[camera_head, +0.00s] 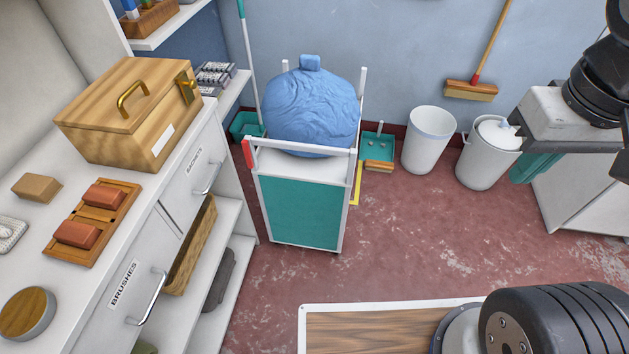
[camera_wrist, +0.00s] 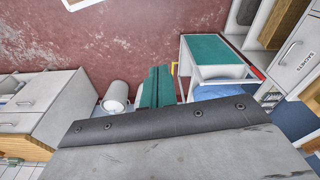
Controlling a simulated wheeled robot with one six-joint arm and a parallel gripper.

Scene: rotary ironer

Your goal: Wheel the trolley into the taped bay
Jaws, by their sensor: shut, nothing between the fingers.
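The trolley (camera_head: 302,212) is a white frame with a teal front panel and a push bar with a red end at left. It stands upright near the back wall, right of the shelving; it also shows in the wrist view (camera_wrist: 213,50). A round blue bundle (camera_head: 311,108) sits on top. A short strip of yellow tape (camera_head: 356,186) shows on the floor at its right edge, also in the wrist view (camera_wrist: 174,72); the rest of the bay is hidden. My gripper (camera_head: 519,178), with teal fingers (camera_wrist: 158,73), is shut and empty, well right of the trolley.
A white counter with drawers and shelves (camera_head: 230,210) closely borders the trolley's left. A teal dustpan (camera_head: 377,148), a white bin (camera_head: 428,140) and a second bin (camera_head: 478,165) line the wall. A wood-topped surface (camera_head: 370,325) is in front. Red floor between is clear.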

